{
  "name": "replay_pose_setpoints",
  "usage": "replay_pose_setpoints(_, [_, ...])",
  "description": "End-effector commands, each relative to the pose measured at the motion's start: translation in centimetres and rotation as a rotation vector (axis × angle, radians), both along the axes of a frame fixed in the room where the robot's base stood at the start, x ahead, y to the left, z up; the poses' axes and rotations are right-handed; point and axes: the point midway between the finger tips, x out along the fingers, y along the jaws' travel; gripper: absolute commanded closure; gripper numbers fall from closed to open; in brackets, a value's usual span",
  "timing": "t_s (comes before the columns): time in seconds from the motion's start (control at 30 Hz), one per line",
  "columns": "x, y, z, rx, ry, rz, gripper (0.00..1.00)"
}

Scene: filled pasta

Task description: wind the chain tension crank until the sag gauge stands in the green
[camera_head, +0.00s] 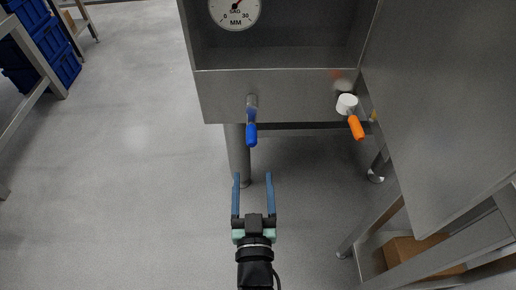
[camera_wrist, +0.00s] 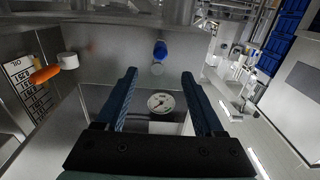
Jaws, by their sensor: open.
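The sag gauge (camera_head: 234,10) is a round white dial marked SAG, MM, cut off by the top edge in the head view; its needle shows red, but no green zone can be made out. It also shows small in the wrist view (camera_wrist: 160,103). Two handles stick out of the steel panel: a blue one (camera_head: 252,134) and an orange one (camera_head: 356,127) on a white hub (camera_head: 347,104). Neither handle has a readable name. My gripper (camera_head: 252,178) is open and empty, in front of and below the blue handle, apart from it. The wrist view shows both fingers (camera_wrist: 158,75).
The steel cabinet panel (camera_head: 290,95) has legs below. A large steel sheet (camera_head: 440,100) stands close on the right. A cardboard box (camera_head: 420,255) sits on a low shelf. Blue crates (camera_head: 50,40) are at far left. The floor (camera_head: 120,180) left is clear.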

Motion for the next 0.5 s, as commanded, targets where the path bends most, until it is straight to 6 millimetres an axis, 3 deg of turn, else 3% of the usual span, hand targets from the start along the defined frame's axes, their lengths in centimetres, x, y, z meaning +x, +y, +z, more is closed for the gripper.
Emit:
replay_pose_setpoints(0.17, [0.8,0.0,-0.3,0.001,0.001,-0.002,0.30])
replay_pose_setpoints(0.5, [4.8,-0.1,-0.2,0.001,0.000,-0.002,0.30])
